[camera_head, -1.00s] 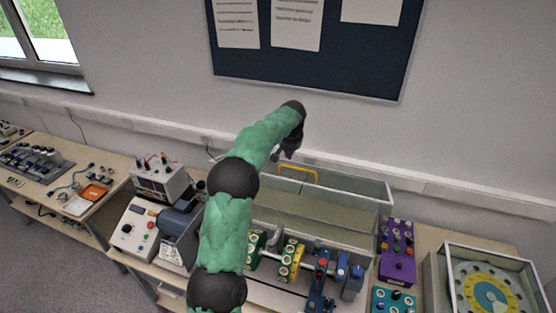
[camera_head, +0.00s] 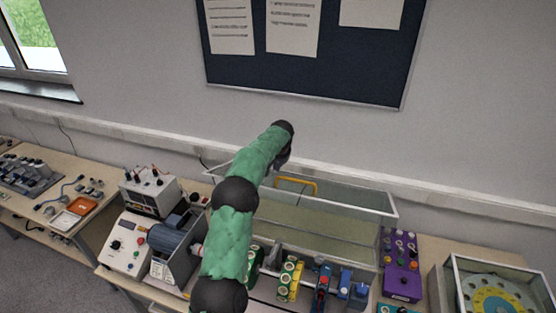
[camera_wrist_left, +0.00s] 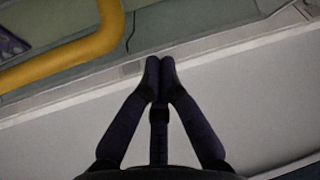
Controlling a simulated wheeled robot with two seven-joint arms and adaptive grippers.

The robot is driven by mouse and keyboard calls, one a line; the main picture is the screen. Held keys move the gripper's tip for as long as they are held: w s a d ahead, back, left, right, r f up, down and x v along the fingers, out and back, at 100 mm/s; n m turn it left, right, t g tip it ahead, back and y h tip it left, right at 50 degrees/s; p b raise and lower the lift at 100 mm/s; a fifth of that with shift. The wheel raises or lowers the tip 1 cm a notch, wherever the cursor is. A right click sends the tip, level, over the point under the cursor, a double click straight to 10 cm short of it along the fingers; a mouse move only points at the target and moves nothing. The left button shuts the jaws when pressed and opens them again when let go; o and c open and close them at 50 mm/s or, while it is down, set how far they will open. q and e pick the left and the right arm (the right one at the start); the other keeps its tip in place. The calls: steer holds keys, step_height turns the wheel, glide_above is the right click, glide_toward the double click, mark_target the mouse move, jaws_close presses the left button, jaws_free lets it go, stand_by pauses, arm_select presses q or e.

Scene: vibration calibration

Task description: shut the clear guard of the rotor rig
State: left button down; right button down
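The clear guard (camera_head: 335,222) of the rotor rig stands open, tipped back behind the row of rotor parts (camera_head: 290,277). Its yellow handle (camera_head: 297,182) is on the far side, near the wall; the handle also shows large at the upper left of the left wrist view (camera_wrist_left: 70,57). My left gripper (camera_head: 283,157) is beside the handle, to its left in the head view, and partly hidden by my wrist. In the wrist view its fingertips (camera_wrist_left: 160,65) meet with nothing visible between them, apart from the handle. My right gripper is not in view.
A motor and control box (camera_head: 128,243) and a power supply (camera_head: 150,192) stand left of the rig. A purple box (camera_head: 402,265) and a framed yellow dial (camera_head: 500,300) are at right. The wall with trunking (camera_head: 450,202) is close behind the guard.

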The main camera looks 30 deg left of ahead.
arm_select(q)
steer(key=shift+w+a+f, duration=0.15)
steer(key=shift+w+f, duration=0.05)
steer(key=shift+f, duration=0.35)
steer(key=shift+s+d+r, duration=0.25)
steer(key=shift+s+d, duration=0.25)
steer(key=shift+s, duration=0.35)
steer(key=shift+s+d+r, duration=0.25)
steer(key=shift+s+d, duration=0.25)
steer(key=shift+s, duration=0.3)
